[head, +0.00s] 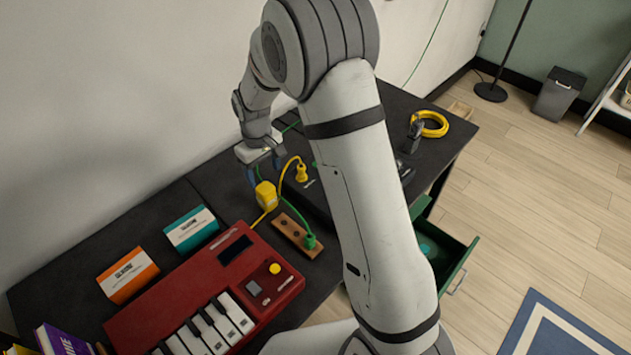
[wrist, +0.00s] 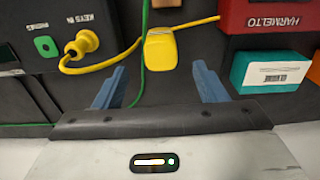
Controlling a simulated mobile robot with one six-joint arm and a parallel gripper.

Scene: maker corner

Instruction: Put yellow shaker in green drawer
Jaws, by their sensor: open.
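The yellow shaker (head: 266,195) is a small rounded yellow block on the dark table, beside the red keyboard. It also shows in the wrist view (wrist: 160,52), ahead of my fingertips and roughly centred between them. My gripper (head: 264,168) is open and empty, its blue fingers spread; they also show in the wrist view (wrist: 158,84). It is apart from the shaker. The green drawer (head: 466,262) is pulled open under the table's right side, with a round green thing inside; my arm hides part of it.
A yellow cable with a yellow plug (wrist: 85,42) runs close by the shaker. A green cable (wrist: 142,60) passes between my fingers in the wrist view. The red keyboard (head: 190,300), teal box (head: 191,229), orange box (head: 128,275) and wooden socket strip (head: 292,233) lie around.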

